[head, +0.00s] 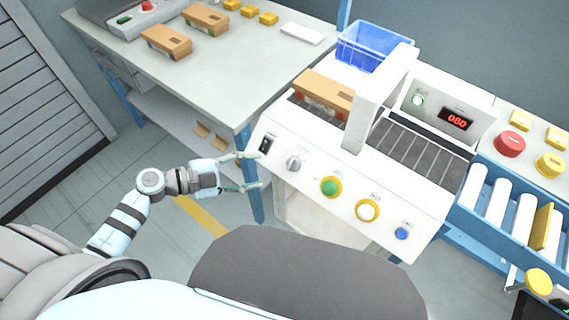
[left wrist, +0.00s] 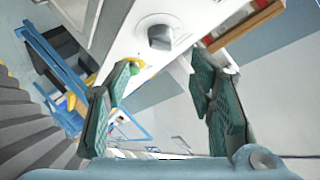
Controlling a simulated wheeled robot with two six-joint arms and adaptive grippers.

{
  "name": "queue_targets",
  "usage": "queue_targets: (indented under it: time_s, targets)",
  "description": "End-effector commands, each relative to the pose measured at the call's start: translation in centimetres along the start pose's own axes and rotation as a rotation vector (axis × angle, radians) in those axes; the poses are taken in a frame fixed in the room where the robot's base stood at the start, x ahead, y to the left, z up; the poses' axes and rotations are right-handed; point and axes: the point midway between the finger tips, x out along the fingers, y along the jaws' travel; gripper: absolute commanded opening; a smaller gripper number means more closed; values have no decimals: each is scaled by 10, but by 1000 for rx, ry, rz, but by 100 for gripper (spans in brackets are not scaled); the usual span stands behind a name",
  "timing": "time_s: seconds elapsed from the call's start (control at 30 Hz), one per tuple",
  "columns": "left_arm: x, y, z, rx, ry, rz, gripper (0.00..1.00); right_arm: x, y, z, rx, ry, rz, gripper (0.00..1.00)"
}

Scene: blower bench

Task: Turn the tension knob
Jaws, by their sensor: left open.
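The knob's label is too small to read. My right gripper is not in view.
A red display (head: 456,119) shows digits. A carton (head: 324,92) lies on the machine by a white arch. A blue bin (head: 371,47) stands behind.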

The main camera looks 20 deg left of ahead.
Motion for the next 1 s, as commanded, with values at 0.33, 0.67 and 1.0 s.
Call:
queue_targets:
  time_s: [0.33, 0.67, 1.0]
  targets:
    - [85, -1, -1, -5, 0, -1, 49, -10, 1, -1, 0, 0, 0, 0]
    - [96, 0, 0, -4, -2, 1, 49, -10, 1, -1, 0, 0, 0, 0]
    - [95, 0, 0, -4, -2, 1, 3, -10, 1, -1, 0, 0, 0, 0]
